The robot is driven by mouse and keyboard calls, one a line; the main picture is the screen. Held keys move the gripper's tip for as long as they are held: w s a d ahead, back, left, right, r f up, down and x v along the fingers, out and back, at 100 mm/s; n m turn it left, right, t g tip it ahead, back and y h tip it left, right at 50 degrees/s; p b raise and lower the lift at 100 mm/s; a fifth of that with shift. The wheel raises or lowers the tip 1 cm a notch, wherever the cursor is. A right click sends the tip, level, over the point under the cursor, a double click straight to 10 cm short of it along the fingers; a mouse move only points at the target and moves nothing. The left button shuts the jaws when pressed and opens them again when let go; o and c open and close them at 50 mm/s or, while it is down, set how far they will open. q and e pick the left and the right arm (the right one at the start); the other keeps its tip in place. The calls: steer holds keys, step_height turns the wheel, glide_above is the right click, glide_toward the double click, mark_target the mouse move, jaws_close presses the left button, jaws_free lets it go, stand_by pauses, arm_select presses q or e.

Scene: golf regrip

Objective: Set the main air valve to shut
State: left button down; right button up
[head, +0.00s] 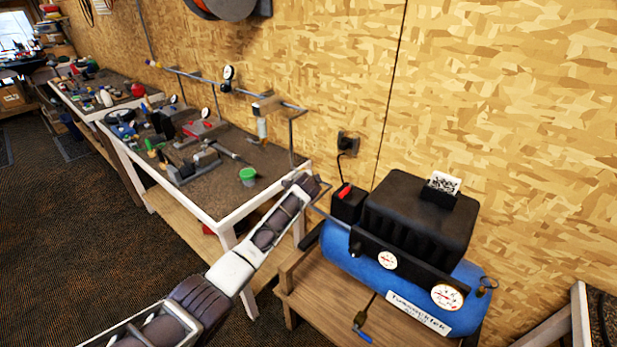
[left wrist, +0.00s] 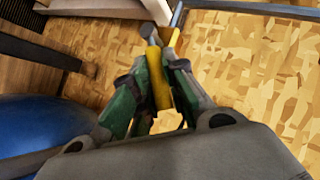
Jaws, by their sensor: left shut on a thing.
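The main air valve's yellow lever (left wrist: 158,84) lies between the green-padded fingers of my left gripper (left wrist: 153,74) in the left wrist view. The fingers are shut on it. A grey rounded fitting (left wrist: 149,32) shows at the lever's far end. In the head view my left gripper (head: 306,184) is at the wall-side corner of the workbench, by the lower end of the grey air pipe (head: 292,140). There the gripper hides the valve and its lever. I cannot tell the lever's angle to the pipe. My right gripper is not in view.
A blue air compressor (head: 345,255) with a black motor cover (head: 420,212) and gauges stands on a low wooden stand just right of my left gripper. The workbench (head: 245,208) at left carries tools and a green cup (head: 248,176). The chipboard wall (head: 500,130) is close behind.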

arm_select(q)
steer(key=shift+a, duration=0.1)
stand_by(0.3)
steer(key=c, duration=1.4)
jaws_free()
steer(key=shift+c, duration=0.2)
steer(key=shift+r, duration=0.1)
steer(key=shift+s, duration=0.2)
steer(key=v, duration=1.1)
steer(key=shift+s+r, duration=0.2)
steer(key=shift+r, duration=0.05)
steer(key=shift+c, duration=0.4)
